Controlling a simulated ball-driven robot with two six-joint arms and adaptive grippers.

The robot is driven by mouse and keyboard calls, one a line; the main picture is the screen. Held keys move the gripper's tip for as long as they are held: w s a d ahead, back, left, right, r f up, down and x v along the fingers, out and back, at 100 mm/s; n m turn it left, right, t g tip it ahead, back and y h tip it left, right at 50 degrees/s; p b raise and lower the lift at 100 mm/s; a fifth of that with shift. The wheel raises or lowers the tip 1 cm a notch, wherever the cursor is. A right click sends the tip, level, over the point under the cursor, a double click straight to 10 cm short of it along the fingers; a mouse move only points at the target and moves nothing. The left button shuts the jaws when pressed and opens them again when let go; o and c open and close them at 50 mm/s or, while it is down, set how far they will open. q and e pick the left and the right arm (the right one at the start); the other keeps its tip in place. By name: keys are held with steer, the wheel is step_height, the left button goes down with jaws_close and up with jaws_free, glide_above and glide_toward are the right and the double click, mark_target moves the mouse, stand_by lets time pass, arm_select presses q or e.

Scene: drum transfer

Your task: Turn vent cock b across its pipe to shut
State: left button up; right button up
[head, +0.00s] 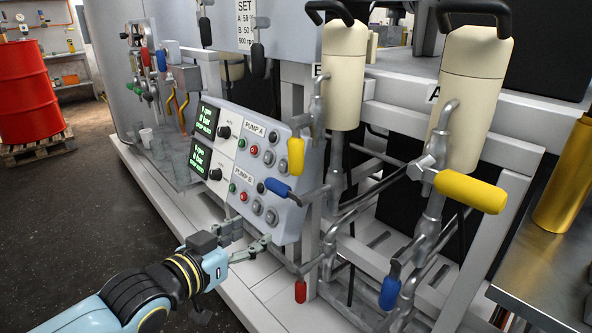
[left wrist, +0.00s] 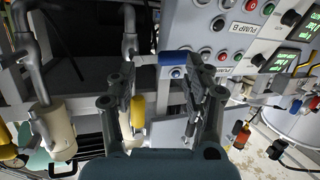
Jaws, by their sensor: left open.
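The yellow handle of vent cock b (head: 296,155) hangs down beside the cream cylinder (head: 343,75) marked B, roughly along its pipe. My left gripper (head: 248,240) is open and empty, low in front of the pump panel. It is below and left of the yellow handle and apart from it. In the left wrist view the yellow handle (left wrist: 137,111) shows between my open fingers (left wrist: 163,80), farther off. The fingers hide part of the cylinder and pipe there. My right gripper is out of view.
A blue handle (head: 277,188) sticks out sideways below the yellow one, by the panel (head: 250,165). A red handle (head: 300,291) hangs lower. Cylinder A has a yellow handle (head: 470,192) set sideways and a blue one (head: 390,292) hanging.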

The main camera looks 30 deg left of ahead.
mark_target(291, 156)
arm_select(q)
step_height(291, 156, up, 13)
steer(key=d+m+t+h, duration=0.1)
steer(key=d+t+h, duration=0.1)
steer(key=d+t, duration=0.1)
steer(key=shift+m, duration=0.3)
steer(key=w+b, duration=0.2)
steer(key=w, duration=0.1)
steer(key=w+b, duration=0.2)
steer(key=w, duration=0.1)
steer(key=shift+w+d+f+b, duration=0.2)
steer(key=shift+w+b, duration=0.05)
steer(key=shift+b, duration=0.15)
steer(key=w, duration=0.2)
steer(key=w+b, duration=0.1)
steer(key=shift+w+d+r, duration=0.15)
steer(key=shift+w+d, duration=0.1)
steer(key=shift+w, duration=0.45)
steer(key=shift+w+d+r, duration=0.1)
steer(key=shift+w, duration=0.05)
steer(key=shift+c, duration=1.1)
jaws_close()
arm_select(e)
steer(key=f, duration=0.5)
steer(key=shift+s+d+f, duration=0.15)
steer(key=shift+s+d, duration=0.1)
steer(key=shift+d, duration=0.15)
arm_select(q)
steer(key=shift+w, duration=0.1)
